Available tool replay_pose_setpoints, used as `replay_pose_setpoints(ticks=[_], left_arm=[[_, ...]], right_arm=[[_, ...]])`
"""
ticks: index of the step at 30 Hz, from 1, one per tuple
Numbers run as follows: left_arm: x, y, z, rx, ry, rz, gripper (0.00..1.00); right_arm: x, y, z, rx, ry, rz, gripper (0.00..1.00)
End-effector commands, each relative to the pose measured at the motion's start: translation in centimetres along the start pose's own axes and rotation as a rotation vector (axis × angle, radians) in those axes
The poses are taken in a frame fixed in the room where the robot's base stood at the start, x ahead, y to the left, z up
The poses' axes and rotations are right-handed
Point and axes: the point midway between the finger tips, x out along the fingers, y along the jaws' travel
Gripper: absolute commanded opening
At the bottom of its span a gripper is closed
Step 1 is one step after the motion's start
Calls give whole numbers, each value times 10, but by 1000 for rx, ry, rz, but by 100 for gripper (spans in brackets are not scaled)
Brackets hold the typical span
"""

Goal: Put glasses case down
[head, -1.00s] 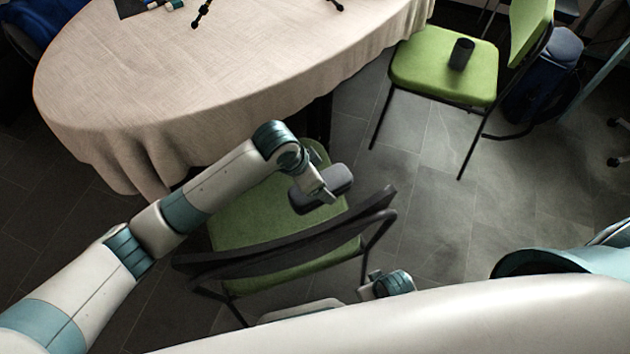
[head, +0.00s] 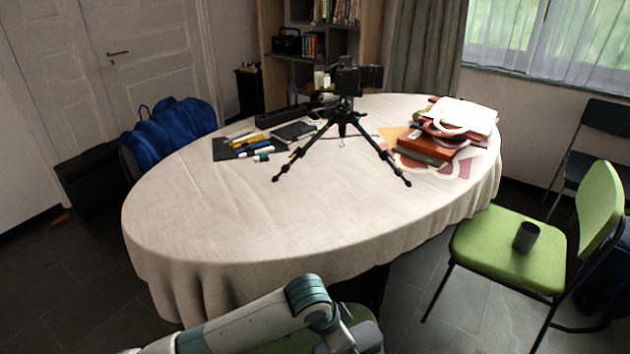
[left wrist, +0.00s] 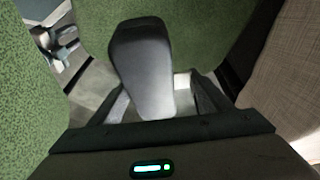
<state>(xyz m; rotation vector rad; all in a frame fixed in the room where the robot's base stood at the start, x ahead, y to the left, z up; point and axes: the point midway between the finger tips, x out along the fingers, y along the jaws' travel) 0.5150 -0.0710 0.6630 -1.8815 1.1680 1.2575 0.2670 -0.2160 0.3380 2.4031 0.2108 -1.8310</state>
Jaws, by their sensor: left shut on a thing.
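The dark grey glasses case (head: 366,336) shows at the bottom edge of the head view, partly cut off. In the left wrist view the case (left wrist: 143,62) is long and rounded, and its near end is between the fingers of my left gripper (left wrist: 152,100). My left gripper is shut on it and holds it over a green chair seat (left wrist: 215,25). I cannot tell whether the case touches the seat. What looks like my right gripper (left wrist: 62,45) shows at the upper left of the left wrist view, too small to read its jaws.
The oval table (head: 210,215) with a beige cloth has free room at its front left. On it are a black tripod (head: 343,118), pens and notebooks (head: 250,145), and books with a bag (head: 440,135). Another green chair (head: 490,245) holds a dark cup (head: 526,237).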

Motion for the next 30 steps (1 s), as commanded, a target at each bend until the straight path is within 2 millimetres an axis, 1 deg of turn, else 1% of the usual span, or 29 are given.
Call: replay_pose_setpoints(ticks=[1, 5, 6, 11, 15, 17, 21, 24, 27, 30], left_arm=[[-16, -12, 3, -37, 2, -21, 44], [-55, -40, 14, -160, 2, -74, 44], [-68, -48, 17, -200, 3, -89, 44], [-121, -80, 32, -363, 4, -158, 44], [-169, -103, 46, -507, 4, -217, 44], [-190, -112, 52, -568, 5, -242, 44], [-240, -131, 68, -713, 4, -303, 44], [-273, -141, 80, -810, 5, -342, 44], [-301, -148, 90, -894, 3, -376, 44], [-322, -152, 98, -958, 3, -401, 44]], right_arm=[[-1, -1, -2, -1, 8, -1, 31], [3, -4, -4, -2, 34, -3, 31], [4, -4, -4, -3, 42, -4, 31], [9, -8, -6, -5, 76, -8, 31], [13, -12, -8, -8, 106, -12, 31], [14, -13, -9, -9, 120, -13, 31], [17, -16, -9, -11, 149, -16, 31], [18, -18, -10, -12, 170, -19, 31], [19, -20, -10, -14, 187, -21, 31], [20, -21, -11, -15, 202, -22, 31]])
